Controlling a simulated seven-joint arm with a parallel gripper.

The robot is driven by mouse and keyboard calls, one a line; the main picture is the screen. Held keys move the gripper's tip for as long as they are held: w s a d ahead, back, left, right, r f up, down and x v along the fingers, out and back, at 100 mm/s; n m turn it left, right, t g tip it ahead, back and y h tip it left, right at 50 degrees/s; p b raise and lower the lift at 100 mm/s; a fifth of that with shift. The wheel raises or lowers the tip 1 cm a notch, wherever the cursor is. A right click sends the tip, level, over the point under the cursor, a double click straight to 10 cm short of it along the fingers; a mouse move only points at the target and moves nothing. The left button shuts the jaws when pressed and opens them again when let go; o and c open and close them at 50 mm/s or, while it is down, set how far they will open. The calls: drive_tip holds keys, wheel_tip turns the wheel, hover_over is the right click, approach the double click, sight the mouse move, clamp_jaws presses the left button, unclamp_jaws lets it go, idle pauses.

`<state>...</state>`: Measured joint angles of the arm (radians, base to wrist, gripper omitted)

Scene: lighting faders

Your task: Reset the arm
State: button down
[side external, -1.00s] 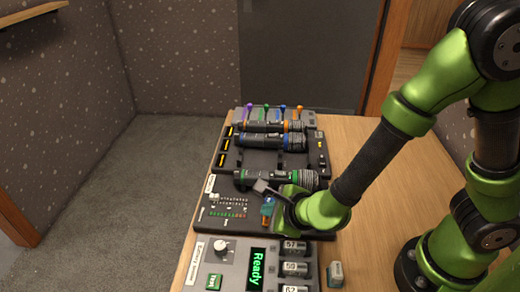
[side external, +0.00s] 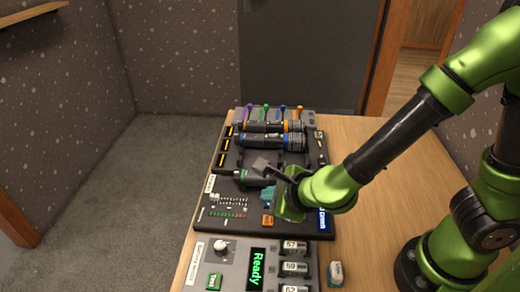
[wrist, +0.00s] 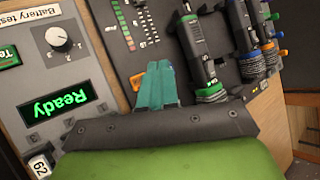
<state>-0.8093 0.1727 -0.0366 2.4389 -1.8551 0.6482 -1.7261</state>
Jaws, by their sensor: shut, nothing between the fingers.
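My gripper (side external: 267,194) has teal fingers that are shut with nothing between them. It hovers above the dark panel (side external: 220,226) in the side external view. In the wrist view the shut fingers (wrist: 155,86) point toward the same dark panel. A fader unit (side external: 312,117) with purple, green, blue and orange knobs stands at the far end of the table. My arm hides part of the panel and of the green-ringed flashlight (side external: 240,177).
Several flashlights lie on a black rack, among them a blue-ringed one (side external: 262,141). A grey battery tester (side external: 232,262) with a lit "Ready" display (side external: 258,268) is in front. A small white block (side external: 335,273) sits at right. The wooden table (side external: 362,235) is clear around it.

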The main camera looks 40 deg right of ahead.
drive_tip(key=shift+d+m, duration=0.1)
drive_tip(key=shift+m, duration=0.5)
drive_tip(key=s+d+r+m+g+h, duration=0.1)
drive_tip(key=s+d+r+m+g, duration=0.3)
drive_tip(key=m, duration=0.8)
drive_tip(key=s+d+f+m+h, duration=0.1)
drive_tip(key=d+m, duration=0.4)
drive_tip(key=m, duration=0.8)
drive_tip(key=s+d+r+m+t+y, duration=0.1)
drive_tip(key=s+d+r+m+y, duration=0.1)
drive_tip(key=r+m, duration=0.4)
drive_tip(key=s+d+r+m+t+y, duration=0.1)
drive_tip(key=r+m, duration=0.5)
drive_tip(key=m, duration=1)
drive_tip(key=shift+s+d+y, duration=0.7)
drive_tip(key=shift+d, duration=0.3)
